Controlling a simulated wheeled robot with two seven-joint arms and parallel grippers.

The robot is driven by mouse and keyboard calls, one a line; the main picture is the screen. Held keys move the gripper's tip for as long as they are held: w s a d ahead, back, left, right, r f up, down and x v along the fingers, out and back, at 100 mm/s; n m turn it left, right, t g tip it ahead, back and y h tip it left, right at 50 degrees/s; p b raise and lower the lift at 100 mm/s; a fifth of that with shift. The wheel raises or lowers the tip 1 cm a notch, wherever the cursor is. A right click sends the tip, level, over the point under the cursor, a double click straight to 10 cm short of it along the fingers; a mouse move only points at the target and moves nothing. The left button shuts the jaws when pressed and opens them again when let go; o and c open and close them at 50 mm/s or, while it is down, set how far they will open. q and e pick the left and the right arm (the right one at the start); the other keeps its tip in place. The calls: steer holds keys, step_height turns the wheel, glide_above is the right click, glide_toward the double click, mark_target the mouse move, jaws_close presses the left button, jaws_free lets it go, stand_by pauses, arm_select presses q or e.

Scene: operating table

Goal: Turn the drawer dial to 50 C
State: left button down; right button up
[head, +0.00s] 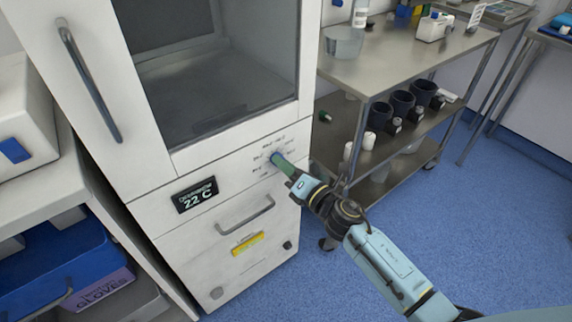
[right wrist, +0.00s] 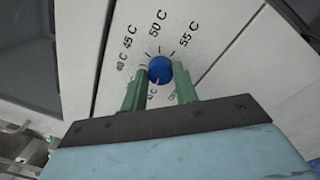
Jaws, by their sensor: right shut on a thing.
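The drawer dial is a round blue knob (right wrist: 160,70) on the white cabinet front, ringed by printed temperature marks. In the right wrist view the marks 45 C, 50 C and 55 C are readable beyond it. The knob also shows in the head view (head: 277,158), partly covered. My right gripper (right wrist: 160,82) has its green fingers shut on the knob's two sides; it also shows in the head view (head: 283,164). The dial's pointer cannot be made out. A dark display (head: 195,194) left of the dial reads 22 C. My left gripper is not in view.
Below the dial is a drawer with a metal handle (head: 245,215) and a yellow label (head: 247,243). A glass-fronted door with a long handle (head: 88,80) is above. A steel cart (head: 385,60) stands close on the right. Blue floor (head: 450,200) is open at right.

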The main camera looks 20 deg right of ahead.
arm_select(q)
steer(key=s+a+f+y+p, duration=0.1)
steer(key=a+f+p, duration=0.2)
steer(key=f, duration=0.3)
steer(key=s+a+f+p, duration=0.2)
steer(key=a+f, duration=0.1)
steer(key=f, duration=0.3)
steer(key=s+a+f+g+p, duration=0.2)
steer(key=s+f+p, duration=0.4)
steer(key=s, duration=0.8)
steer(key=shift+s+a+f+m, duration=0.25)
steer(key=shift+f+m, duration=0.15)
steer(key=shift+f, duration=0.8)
arm_select(e)
steer(key=shift+s+a+f+m+h, duration=0.1)
steer(key=shift+m+h, duration=0.15)
steer(key=shift+m, duration=5.1)
steer(key=shift+a+r+m+h, duration=0.1)
steer(key=shift+m+h, duration=0.2)
steer(key=shift+m, duration=5)
steer(key=shift+s+a+f+m+h, duration=0.1)
steer(key=shift+m+h, duration=0.15)
steer(key=shift+m, duration=5.1)
steer(key=o, duration=1)
